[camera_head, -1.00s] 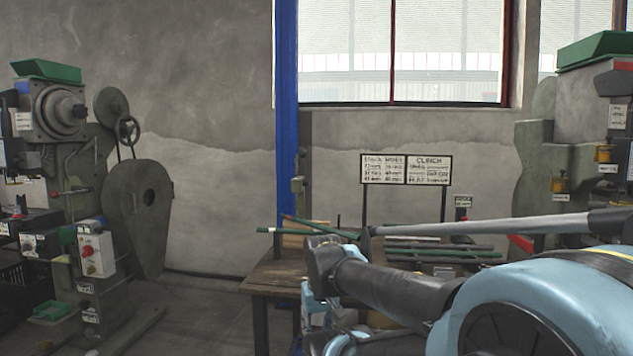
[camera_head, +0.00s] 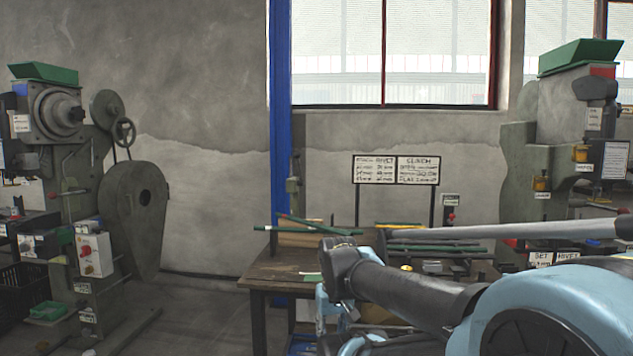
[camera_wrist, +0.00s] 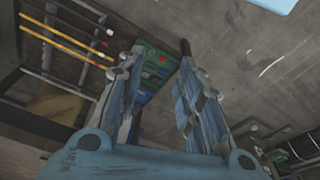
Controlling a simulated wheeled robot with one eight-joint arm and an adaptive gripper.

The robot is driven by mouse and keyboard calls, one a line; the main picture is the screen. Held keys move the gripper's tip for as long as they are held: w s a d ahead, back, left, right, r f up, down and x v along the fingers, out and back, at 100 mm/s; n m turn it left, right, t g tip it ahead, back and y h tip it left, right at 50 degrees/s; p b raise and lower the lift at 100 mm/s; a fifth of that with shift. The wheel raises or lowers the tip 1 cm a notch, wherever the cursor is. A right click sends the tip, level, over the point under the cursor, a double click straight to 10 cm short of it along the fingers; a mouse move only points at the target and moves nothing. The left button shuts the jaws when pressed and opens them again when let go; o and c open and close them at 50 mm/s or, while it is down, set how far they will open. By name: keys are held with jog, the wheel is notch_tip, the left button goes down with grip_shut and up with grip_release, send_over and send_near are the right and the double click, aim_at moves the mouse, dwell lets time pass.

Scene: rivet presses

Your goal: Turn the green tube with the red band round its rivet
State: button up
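Two thin green tubes cross at the back left of the wooden table (camera_head: 262,278) in the head view. One of them, a green tube with a red stretch near its left end (camera_head: 288,217), lies slanted over the other green tube (camera_head: 268,228). Their rivets are too small to make out. More green tubes (camera_head: 450,249) lie on the right half of the table, partly behind my arm.
A sign board (camera_head: 396,170) stands behind the table. A rivet press (camera_head: 140,215) stands at the left and another (camera_head: 560,130) at the right. The wrist view shows yellow rods (camera_wrist: 65,42) at upper left and a green panel (camera_wrist: 150,72) beyond the fingers.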

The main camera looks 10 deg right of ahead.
jog(key=shift+o, duration=0.6)
jog(key=shift+s+r, duration=0.25)
notch_tip(320, 180, up, 34)
jog(key=n+t+y, duration=0.2)
jog(key=n+y, duration=0.1)
jog(key=n, duration=0.3)
send_over(309, 223)
jog(key=d, duration=0.1)
jog(key=x, duration=1.1)
jog(key=d+x, duration=0.1)
jog(key=x, duration=0.4)
jog(key=shift+s+a+f, duration=0.1)
jog(key=shift+s+f, duration=0.15)
jog(key=shift+f, duration=0.2)
grip_shut()
